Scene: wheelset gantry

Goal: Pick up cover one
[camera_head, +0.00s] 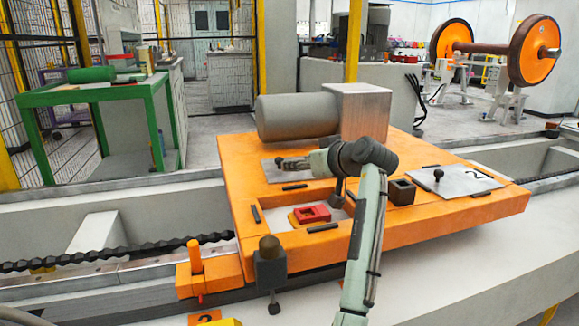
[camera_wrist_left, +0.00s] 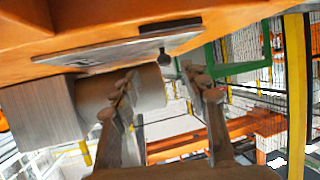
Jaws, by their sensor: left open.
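Cover one (camera_head: 291,177) is a thin grey plate lying flat on the orange platform (camera_head: 240,190). My left gripper (camera_head: 284,163) is low over it in the head view, with its fingers pointing left. The left wrist view is turned over: the plate (camera_wrist_left: 110,53) lies under the orange surface, and its dark ball knob (camera_wrist_left: 164,58) stands out from it. My left gripper (camera_wrist_left: 160,78) is open there, and the knob appears in the gap between its fingertips. I cannot tell whether either finger touches it. In the head view that knob is not distinct. My right gripper is not in view.
A grey cylinder (camera_head: 297,117) and a metal block (camera_head: 360,110) stand behind the cover. A second plate (camera_head: 457,181), marked 2, with a dark knob, lies at the right.

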